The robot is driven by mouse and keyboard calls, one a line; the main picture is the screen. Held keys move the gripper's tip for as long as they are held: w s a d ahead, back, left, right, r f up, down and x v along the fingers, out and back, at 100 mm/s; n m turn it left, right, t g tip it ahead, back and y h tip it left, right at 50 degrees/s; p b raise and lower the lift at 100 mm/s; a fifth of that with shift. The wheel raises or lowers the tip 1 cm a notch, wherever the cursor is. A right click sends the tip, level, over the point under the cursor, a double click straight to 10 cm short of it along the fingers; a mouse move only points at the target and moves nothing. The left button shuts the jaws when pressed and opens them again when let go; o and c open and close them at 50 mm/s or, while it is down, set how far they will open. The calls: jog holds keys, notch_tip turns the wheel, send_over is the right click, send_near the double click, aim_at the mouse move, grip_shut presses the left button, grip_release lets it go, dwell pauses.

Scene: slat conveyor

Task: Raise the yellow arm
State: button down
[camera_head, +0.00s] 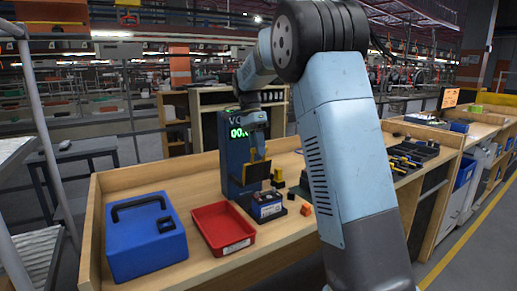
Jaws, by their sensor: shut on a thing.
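A blue upright device (235,150) with a green lit display stands on the wooden workbench (180,183). A yellow part (265,153), which looks like the yellow arm, shows small at its right side, just above a dark plate (257,173). My gripper (259,150) comes down from above at the front of the device and is shut on the yellow arm. The fingertips are small here, and the exact grip and the arm's angle are hard to make out.
A blue and black box (266,207) sits below the gripper. A red tray (223,228) and a blue case (145,236) stand to the left. A small orange block (307,210) lies on the right. Black trays (412,150) are farther right.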

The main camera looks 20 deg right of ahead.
jog(key=shift+w+d+f, duration=0.1)
jog(key=shift+w+f, duration=0.05)
jog(key=shift+f, duration=0.1)
jog(key=c, duration=1.1)
grip_release()
jog(key=shift+w, duration=0.15)
jog(key=shift+c, duration=0.2)
jog(key=shift+o, duration=0.4)
jog(key=shift+r, duration=0.45)
notch_tip(320, 180, up, 2)
jog(key=shift+r, duration=0.25)
jog(key=s+r, duration=0.9)
jog(key=s, duration=0.5)
jog(key=shift+d+r, duration=0.25)
jog(key=shift+r, duration=0.05)
